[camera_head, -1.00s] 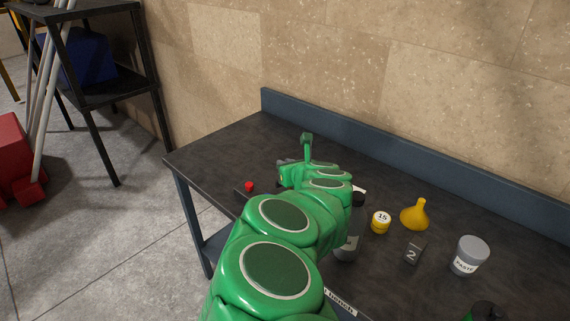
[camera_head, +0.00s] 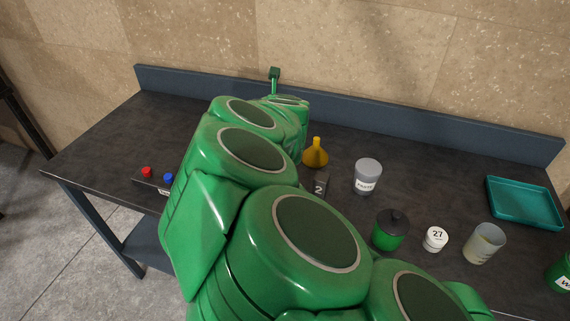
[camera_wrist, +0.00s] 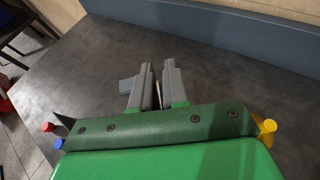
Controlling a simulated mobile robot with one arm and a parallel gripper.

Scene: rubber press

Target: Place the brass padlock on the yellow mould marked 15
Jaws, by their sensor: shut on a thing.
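My gripper (camera_wrist: 150,84) shows in the wrist view, its two grey fingers almost together over bare dark bench top. A thin brass-coloured sliver, which I take for the brass padlock (camera_wrist: 158,92), shows between them; most of it is hidden by the fingers. In the head view my green arm covers the gripper and what it holds. The yellow mould marked 15 is not visible in the head view now, hidden behind my arm. A yellow piece at the right in the wrist view is too cut off to name surely.
A yellow funnel (camera_head: 316,155), block marked 2 (camera_head: 319,187), paste jar (camera_head: 367,178), green pot (camera_head: 390,232), white piece marked 27 (camera_head: 435,239), beaker (camera_head: 484,244) and teal tray (camera_head: 524,204) stand right of my arm. A red-and-blue button box (camera_head: 155,180) is left. The back-left bench top (camera_head: 165,115) is clear.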

